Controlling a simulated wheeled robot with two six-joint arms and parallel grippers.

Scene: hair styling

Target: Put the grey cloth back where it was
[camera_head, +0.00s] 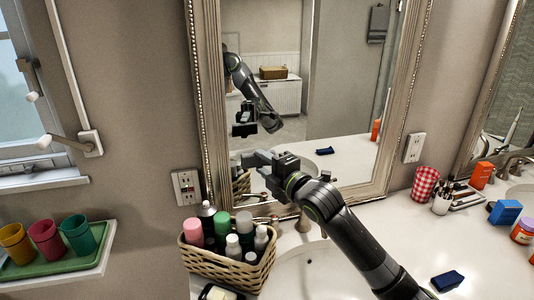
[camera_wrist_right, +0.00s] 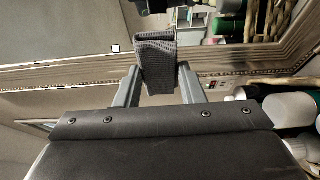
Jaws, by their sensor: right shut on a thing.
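My right gripper (camera_head: 250,160) is in front of the mirror, above the wicker basket. In the right wrist view its two fingers (camera_wrist_right: 158,88) are shut on a folded, ribbed grey cloth (camera_wrist_right: 155,62). The cloth sits at the fingertips, close to the mirror frame. In the head view I cannot make the cloth out clearly. My left gripper is not in view.
The wicker basket (camera_head: 235,264), full of bottles, stands below my right gripper. The framed mirror (camera_head: 290,60) shows my arm's reflection. A wall outlet (camera_head: 187,187) is to the left. A green tray (camera_head: 45,252) holds cups. A dark blue item (camera_head: 447,281) lies on the counter.

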